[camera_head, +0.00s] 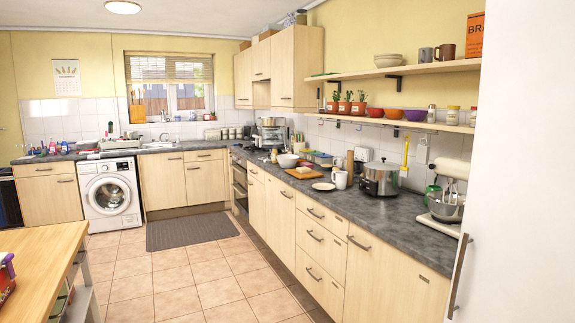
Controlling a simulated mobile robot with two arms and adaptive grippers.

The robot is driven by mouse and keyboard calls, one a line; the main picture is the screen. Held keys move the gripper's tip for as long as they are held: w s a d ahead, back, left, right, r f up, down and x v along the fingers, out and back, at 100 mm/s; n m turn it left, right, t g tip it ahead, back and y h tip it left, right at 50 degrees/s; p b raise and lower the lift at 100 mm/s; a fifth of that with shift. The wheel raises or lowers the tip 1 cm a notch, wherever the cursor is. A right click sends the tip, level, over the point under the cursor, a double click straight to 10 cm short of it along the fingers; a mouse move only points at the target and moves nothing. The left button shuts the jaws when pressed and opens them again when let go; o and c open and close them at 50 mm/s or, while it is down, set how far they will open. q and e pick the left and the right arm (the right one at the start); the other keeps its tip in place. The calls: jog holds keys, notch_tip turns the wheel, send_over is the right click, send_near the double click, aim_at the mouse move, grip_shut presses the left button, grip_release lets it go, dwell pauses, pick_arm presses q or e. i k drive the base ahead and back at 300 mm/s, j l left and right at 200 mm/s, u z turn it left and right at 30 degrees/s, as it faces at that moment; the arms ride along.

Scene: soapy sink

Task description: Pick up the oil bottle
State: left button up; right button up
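I cannot pick out the oil bottle for certain. Several small bottles and other items (52,148) stand crowded on the far left counter, too small to tell apart. More items stand on the right counter, among them a narrow upright brown item (349,164) beside the toaster; I cannot tell if any is the oil bottle. Neither of my grippers is in view.
A wooden table (45,250) fills the lower left. Tiled floor (190,277) is clear between; a mat (190,231) lies beyond. A white panel (520,180) blocks the right.

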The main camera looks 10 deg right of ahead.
aim_at(274, 153)
jog(key=i+j+u, duration=0.15)
jog(key=i+u, duration=0.15)
jog(key=i, duration=0.4)
jog(key=i+u, duration=0.2)
jog(key=i, duration=3.1)
jog(key=i+j, duration=0.1)
jog(key=i, duration=0.65)
jog(key=i+z, duration=0.1)
jog(key=i, duration=0.7)
